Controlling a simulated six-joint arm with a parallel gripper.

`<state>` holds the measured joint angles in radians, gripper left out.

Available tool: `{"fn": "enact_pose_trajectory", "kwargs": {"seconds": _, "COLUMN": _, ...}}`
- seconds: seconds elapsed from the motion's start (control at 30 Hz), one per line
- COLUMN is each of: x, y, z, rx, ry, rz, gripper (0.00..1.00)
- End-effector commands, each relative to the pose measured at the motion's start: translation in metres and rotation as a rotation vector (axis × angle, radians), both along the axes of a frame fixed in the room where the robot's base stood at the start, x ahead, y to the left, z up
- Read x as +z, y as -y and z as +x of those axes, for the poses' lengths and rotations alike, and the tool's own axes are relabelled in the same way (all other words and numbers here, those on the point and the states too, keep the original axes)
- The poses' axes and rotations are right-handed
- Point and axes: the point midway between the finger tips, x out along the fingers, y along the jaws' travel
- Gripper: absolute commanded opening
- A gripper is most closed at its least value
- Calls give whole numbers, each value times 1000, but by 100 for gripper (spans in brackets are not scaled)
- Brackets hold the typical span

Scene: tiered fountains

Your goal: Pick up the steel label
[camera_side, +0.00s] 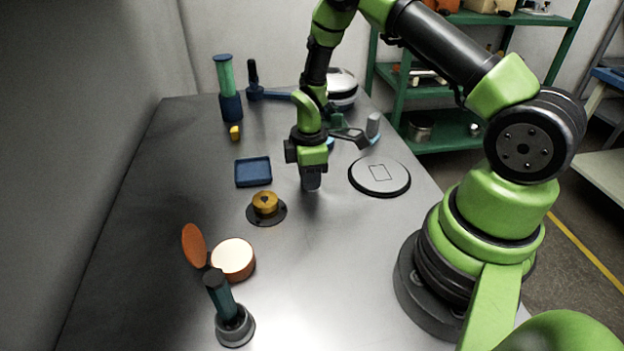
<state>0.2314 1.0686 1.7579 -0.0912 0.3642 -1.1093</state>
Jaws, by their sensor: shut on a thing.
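My gripper (312,184) points straight down, low over the middle of the metal table, between the blue tray and the round white plate. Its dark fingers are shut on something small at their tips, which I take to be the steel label. The fingers and the grey table top hide the label's outline, and I see no other steel label on the table. I cannot tell whether the held piece touches the table.
A round white plate with a black rim and a square outline (379,175) lies right of my gripper. A blue tray (253,172) is left, a brass piece on a dark disc (265,204) lower left. A copper-coloured round box (233,259) stands nearer. The table's (330,260) front middle is clear.

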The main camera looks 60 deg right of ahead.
Motion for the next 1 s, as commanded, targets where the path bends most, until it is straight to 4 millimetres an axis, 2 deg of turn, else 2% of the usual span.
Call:
{"fn": "enact_pose_trajectory", "kwargs": {"seconds": 0.23, "x": 2, "y": 0, "z": 0, "rx": 0, "ry": 1, "rz": 0, "gripper": 2}}
{"fn": "enact_pose_trajectory", "kwargs": {"seconds": 0.37, "x": 11, "y": 0, "z": 1, "rx": 0, "ry": 2, "rz": -1, "gripper": 2}}
{"fn": "enact_pose_trajectory", "kwargs": {"seconds": 0.8, "x": 88, "y": 0, "z": 1, "rx": 1, "ry": 4, "rz": -1, "gripper": 2}}
{"fn": "enact_pose_trajectory", "kwargs": {"seconds": 1.0, "x": 100, "y": 0, "z": 0, "rx": -1, "ry": 0, "rz": 0, "gripper": 2}}
